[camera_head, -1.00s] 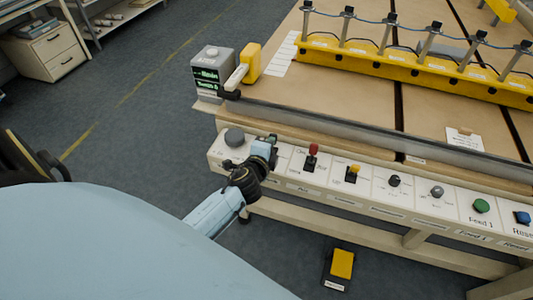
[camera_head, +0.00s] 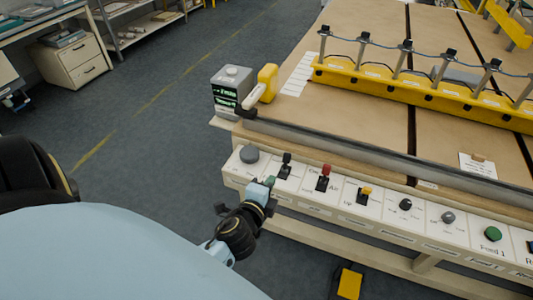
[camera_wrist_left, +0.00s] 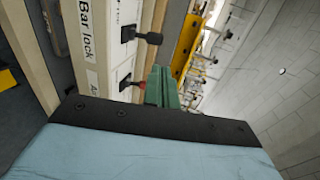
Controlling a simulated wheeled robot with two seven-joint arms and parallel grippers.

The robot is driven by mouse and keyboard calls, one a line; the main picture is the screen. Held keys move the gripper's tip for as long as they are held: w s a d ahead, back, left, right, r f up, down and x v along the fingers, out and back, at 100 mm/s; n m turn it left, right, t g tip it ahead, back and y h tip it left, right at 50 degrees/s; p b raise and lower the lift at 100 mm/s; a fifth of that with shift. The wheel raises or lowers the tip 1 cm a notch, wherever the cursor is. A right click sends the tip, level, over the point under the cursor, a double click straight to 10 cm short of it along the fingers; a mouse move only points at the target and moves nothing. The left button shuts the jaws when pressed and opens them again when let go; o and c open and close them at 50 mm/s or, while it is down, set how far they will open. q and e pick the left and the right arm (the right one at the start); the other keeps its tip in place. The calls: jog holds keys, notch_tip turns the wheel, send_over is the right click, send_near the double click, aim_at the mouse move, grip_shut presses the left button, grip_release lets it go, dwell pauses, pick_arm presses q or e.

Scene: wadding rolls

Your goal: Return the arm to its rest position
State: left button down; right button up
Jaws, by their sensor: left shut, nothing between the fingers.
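My left gripper (camera_head: 270,182) is in front of the control panel (camera_head: 400,222), close to its left part. Its green fingers are shut with nothing between them. In the left wrist view the shut fingers (camera_wrist_left: 161,88) point past the panel face, which carries a "Bar lock" label (camera_wrist_left: 83,25). A black lever (camera_head: 285,166) stands just beyond the fingertips in the head view, and it also shows in the left wrist view (camera_wrist_left: 145,37). I cannot tell a small gap from contact there. My right gripper is in neither view.
The panel also carries a grey knob (camera_head: 249,154), a red lever (camera_head: 323,177), a yellow lever (camera_head: 364,194) and a green button (camera_head: 493,234). Above is a table with a yellow bar (camera_head: 420,88). A yellow pedal (camera_head: 349,283) lies below.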

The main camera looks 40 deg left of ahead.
pick_arm(q)
jog(key=shift+v, duration=0.85)
jog(key=s+d+f+n+g+h, duration=0.15)
jog(key=s+f, duration=0.25)
jog(key=f, duration=0.5)
jog(key=s+d+f+n+g+h+b, duration=0.1)
jog(key=s+f+n+g, duration=0.2)
jog(key=f, duration=0.7)
jog(key=s+d+f+n+g+h, duration=0.1)
jog(key=s+d+f+g, duration=0.15)
jog(key=s+f, duration=0.45)
jog(key=s+a+f+n+g, duration=0.1)
jog(key=s+f+n+g, duration=0.2)
jog(key=s+f, duration=0.4)
jog(key=s+a+f+n+g, duration=0.1)
jog(key=s+f+n+g, duration=0.2)
jog(key=s+f, duration=0.5)
jog(key=s+n, duration=0.1)
jog(key=s, duration=0.5)
jog(key=shift+f+b, duration=0.35)
jog(key=shift+b, duration=0.05)
jog(key=shift+w, duration=0.1)
